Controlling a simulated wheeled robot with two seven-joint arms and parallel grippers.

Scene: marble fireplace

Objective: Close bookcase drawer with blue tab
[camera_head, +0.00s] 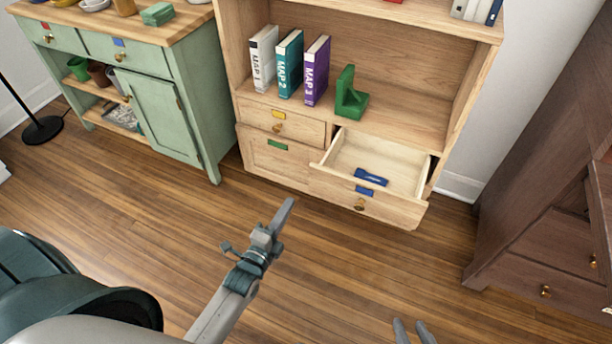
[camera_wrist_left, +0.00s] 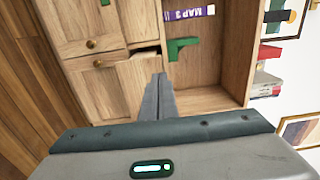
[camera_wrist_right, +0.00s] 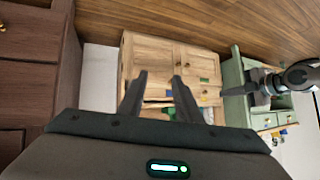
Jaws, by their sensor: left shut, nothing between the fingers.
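My right gripper (camera_head: 413,324) is at the bottom edge of the head view. Its fingers (camera_wrist_right: 158,80) are apart and empty.
Books (camera_head: 288,64) and a green bookend (camera_head: 350,95) stand on the shelf above. A green cabinet (camera_head: 150,90) at left also has a blue-tabbed drawer (camera_head: 118,43). A dark brown cabinet (camera_head: 545,235) stands at right. The floor before the drawer is clear.

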